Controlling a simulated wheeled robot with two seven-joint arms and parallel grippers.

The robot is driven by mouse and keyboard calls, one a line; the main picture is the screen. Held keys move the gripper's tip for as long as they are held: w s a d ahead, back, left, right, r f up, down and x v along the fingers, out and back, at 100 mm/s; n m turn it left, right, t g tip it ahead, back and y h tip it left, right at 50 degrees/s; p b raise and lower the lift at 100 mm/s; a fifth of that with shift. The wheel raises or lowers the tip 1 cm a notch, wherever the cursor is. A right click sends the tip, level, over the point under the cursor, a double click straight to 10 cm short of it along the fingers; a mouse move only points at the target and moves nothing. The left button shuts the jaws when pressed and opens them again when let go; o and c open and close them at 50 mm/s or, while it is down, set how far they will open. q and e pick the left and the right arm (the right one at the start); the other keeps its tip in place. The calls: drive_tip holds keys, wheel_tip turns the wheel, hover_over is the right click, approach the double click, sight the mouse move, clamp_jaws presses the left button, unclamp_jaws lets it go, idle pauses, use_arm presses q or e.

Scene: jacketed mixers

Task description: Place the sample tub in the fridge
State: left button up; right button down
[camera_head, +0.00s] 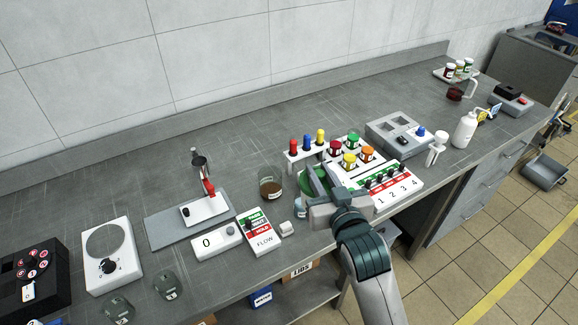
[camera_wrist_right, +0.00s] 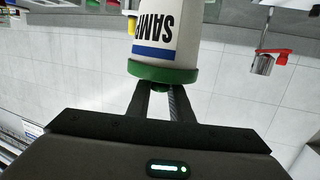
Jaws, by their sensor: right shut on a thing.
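The sample tub (camera_wrist_right: 168,35) is white with a blue band, dark letters that begin "SAM" and a green lid (camera_wrist_right: 162,73). It appears upside down in the right wrist view. My right gripper (camera_wrist_right: 160,92) is shut on the small knob of the green lid. In the head view my right gripper (camera_head: 318,186) is over the front of the bench, with the green lid (camera_head: 312,180) showing between its fingers. The gripper hides much of the tub there, and I cannot tell whether the tub touches the bench. My left gripper is not in view. No fridge shows.
A beaker of brown liquid (camera_head: 270,184) stands left of the gripper. The bench's back strip is mostly clear.

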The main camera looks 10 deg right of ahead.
drive_tip(key=s+d+m+h, duration=0.1)
drive_tip(key=s+d+h, duration=0.1)
drive_tip(key=s+d, duration=0.4)
use_arm(q)
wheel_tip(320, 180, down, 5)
drive_tip(key=b, duration=0.5)
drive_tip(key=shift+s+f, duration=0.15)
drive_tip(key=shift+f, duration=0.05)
use_arm(e)
drive_tip(key=f, duration=0.1)
drive_tip(key=w+f, duration=0.1)
drive_tip(key=f, duration=0.2)
drive_tip(key=shift+w+d+f, duration=0.15)
drive_tip(key=shift+w+f, duration=0.15)
